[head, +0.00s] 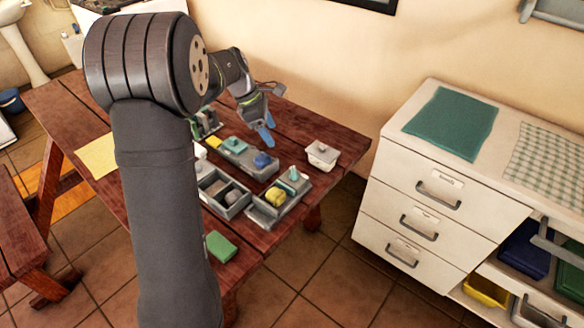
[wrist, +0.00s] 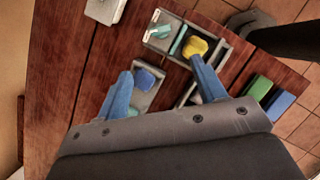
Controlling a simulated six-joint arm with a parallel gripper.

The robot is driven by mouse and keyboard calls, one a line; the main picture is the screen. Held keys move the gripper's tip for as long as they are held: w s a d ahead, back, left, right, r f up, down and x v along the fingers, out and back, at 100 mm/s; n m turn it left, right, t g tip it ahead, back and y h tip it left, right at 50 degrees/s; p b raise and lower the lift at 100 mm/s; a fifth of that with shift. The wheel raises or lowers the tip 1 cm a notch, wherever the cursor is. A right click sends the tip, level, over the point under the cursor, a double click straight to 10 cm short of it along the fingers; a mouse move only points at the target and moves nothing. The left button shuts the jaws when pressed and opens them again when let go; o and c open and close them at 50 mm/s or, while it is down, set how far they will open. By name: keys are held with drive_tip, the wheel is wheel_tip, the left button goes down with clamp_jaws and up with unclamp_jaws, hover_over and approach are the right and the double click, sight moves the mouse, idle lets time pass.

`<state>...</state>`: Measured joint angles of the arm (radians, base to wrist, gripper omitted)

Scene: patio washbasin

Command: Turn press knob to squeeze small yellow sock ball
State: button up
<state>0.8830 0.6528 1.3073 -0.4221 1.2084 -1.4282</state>
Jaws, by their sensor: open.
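A grey press tray (head: 262,213) lies near the table's right edge. The small yellow sock ball (head: 276,195) sits in it, and a teal knob (head: 293,174) stands at its far right end. In the wrist view the yellow ball (wrist: 195,46) lies beside an upright teal plate (wrist: 178,40), with the teal knob (wrist: 161,31) on the plate's other side. My gripper (head: 268,130) is open and empty above the far part of the table, apart from the press. Its blue fingers (wrist: 160,67) are spread; in the wrist view one fingertip overlaps the ball's edge.
Beside the press are a grey tray with a blue ball (head: 262,160), a two-part grey box (head: 207,193), a white lidded box (head: 322,154) and a green block (head: 220,247). A yellow cloth (head: 97,155) lies at left. A white drawer cabinet (head: 420,190) stands right, across a floor gap.

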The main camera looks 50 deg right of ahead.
sight(294, 171)
drive_tip(key=x, duration=1.7)
drive_tip(key=shift+w, duration=0.15)
drive_tip(key=c, duration=1)
